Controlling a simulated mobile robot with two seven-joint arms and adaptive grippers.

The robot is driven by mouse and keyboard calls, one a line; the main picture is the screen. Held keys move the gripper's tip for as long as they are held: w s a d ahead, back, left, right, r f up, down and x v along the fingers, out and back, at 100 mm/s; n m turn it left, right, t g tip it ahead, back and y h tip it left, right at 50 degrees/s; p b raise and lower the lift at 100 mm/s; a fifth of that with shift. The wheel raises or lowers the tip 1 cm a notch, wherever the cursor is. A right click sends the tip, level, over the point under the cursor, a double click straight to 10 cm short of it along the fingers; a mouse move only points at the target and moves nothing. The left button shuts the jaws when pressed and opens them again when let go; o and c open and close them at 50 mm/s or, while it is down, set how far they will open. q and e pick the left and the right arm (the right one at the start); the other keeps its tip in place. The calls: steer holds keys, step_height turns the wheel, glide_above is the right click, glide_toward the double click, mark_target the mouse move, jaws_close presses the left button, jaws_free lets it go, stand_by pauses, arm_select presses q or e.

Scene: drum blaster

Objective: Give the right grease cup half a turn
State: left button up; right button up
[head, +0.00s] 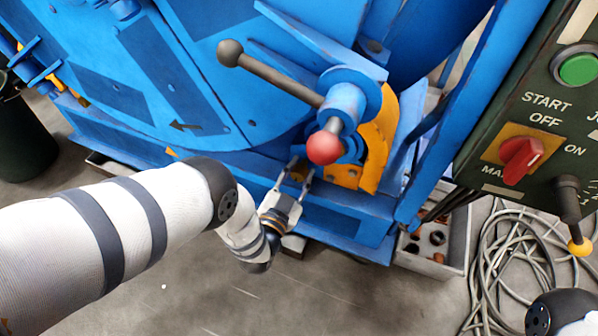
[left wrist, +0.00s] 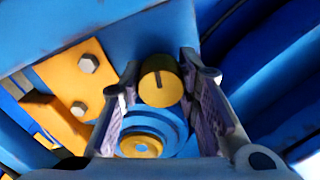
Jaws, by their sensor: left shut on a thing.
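The grease cup (left wrist: 160,80) shows in the left wrist view as a round brass cap with a dark line across its face. It sits between the two fingers of my left gripper (left wrist: 165,100), which are shut on its sides. In the head view, my left gripper (head: 301,176) reaches up to the blue machine's lower front, below the red ball knob. The cup is mostly hidden there by the fingers. Which of the machine's cups this is, I cannot tell from these frames. My right gripper is not in view.
A lever with a red knob (head: 324,147) and a dark ball (head: 230,52) stands just above my left gripper. A yellow bracket (head: 376,140) is to its right. A control panel (head: 540,110), a grey parts bin (head: 452,250) and coiled cables (head: 500,260) lie farther right.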

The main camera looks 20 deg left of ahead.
arm_select(q)
steer(key=shift+a+m, duration=0.15)
steer(key=shift+m, duration=0.15)
stand_by(0.4)
steer(key=o, duration=1.2)
steer(key=shift+r, duration=0.1)
steer(key=shift+s, duration=0.4)
steer(key=s, duration=1.1)
steer(key=shift+s+a, duration=0.1)
steer(key=shift+a, duration=0.05)
